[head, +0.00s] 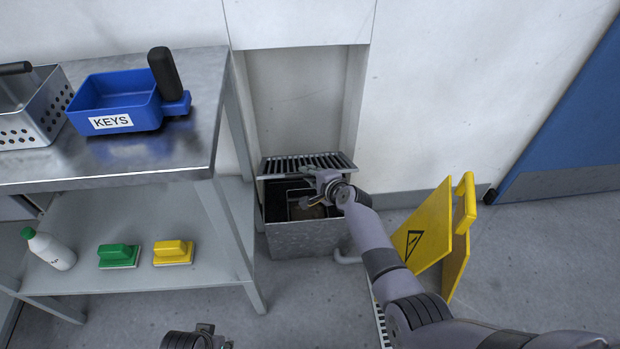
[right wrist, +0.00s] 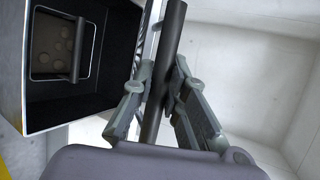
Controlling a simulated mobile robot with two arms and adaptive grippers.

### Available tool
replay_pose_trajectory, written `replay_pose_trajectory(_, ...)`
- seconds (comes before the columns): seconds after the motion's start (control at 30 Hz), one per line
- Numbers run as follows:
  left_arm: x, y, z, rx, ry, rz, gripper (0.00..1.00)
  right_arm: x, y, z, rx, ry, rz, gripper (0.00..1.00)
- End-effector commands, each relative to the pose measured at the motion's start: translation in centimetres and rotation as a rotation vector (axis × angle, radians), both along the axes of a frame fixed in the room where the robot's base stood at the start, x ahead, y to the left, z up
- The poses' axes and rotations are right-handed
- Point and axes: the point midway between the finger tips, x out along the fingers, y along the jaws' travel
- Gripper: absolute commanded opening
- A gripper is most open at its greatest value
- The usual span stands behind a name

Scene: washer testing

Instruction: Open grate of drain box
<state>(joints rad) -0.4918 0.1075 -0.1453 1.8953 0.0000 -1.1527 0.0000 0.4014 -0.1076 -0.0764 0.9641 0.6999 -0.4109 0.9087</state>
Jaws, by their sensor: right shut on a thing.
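The metal drain box (head: 305,240) stands on the floor against the wall recess. Its slatted grate (head: 290,163) is raised at the back, and the dark inside with an inner basket (head: 296,211) shows below it. In the right wrist view the open box (right wrist: 15,85) is at the left. My right gripper (head: 318,180) is at the grate's front edge, shut on a dark bar (right wrist: 172,35) of the grate, which runs between its fingers (right wrist: 163,90). My left gripper (head: 212,338) shows only partly at the bottom edge of the head view, away from the box; its fingers are unclear.
A metal table (head: 190,145) stands left of the box, with a blue KEYS tray (head: 130,120) and perforated basket (head: 35,110). Its lower shelf holds a white bottle (head: 55,252) and two brushes. A yellow warning sign (head: 425,235) stands right of my right arm.

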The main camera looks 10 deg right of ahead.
Motion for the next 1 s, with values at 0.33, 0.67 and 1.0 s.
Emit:
replay_pose_trajectory(0.33, -0.10, -0.01, -0.48, 0.000, 0.002, -0.001, 0.40, 0.34, -0.09, 0.51, 0.000, -0.005, -0.002, 0.00)
replay_pose_trajectory(0.67, -0.10, -0.03, -0.46, 0.000, 0.002, -0.001, 0.40, 0.29, -0.04, 0.45, 0.000, -0.004, -0.001, 0.26)
replay_pose_trajectory(1.0, -0.08, -0.04, -0.43, 0.000, 0.002, -0.001, 0.40, 0.24, 0.01, 0.38, 0.001, -0.003, -0.001, 0.34)
